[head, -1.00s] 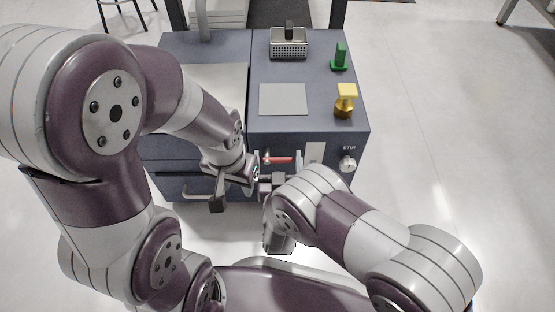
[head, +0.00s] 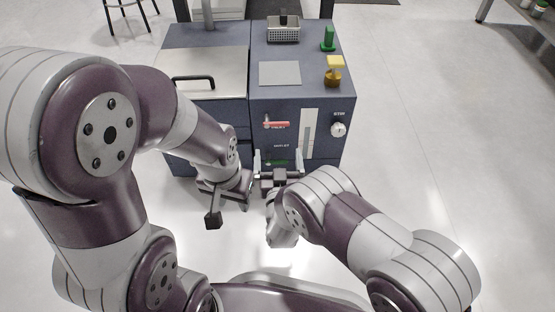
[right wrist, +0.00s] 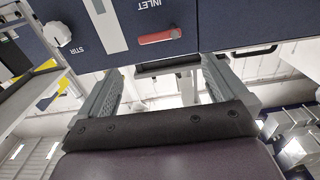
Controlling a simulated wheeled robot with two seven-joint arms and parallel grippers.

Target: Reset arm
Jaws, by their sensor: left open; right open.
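My left gripper (head: 229,207) hangs open and empty low in front of the cabinet in the head view, its dark finger pointing down. My right gripper (head: 278,167) is open, its fingers toward the cabinet front below the red lever. Its two grey fingers also show wide apart in the right wrist view (right wrist: 163,88), with nothing held between them. The blue-grey cabinet (head: 311,87) stands ahead. Its red lever (head: 277,125) lies horizontal and also shows in the right wrist view (right wrist: 160,36). A green part (head: 278,162) shows partly behind my right gripper.
A white stir knob (head: 338,130) sits on the cabinet front. On top are a metal basket (head: 283,34), a grey plate (head: 280,73), a green piece (head: 328,40) and a yellow-topped piece (head: 334,70). A lid with a black handle (head: 193,80) is at left. The floor at right is clear.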

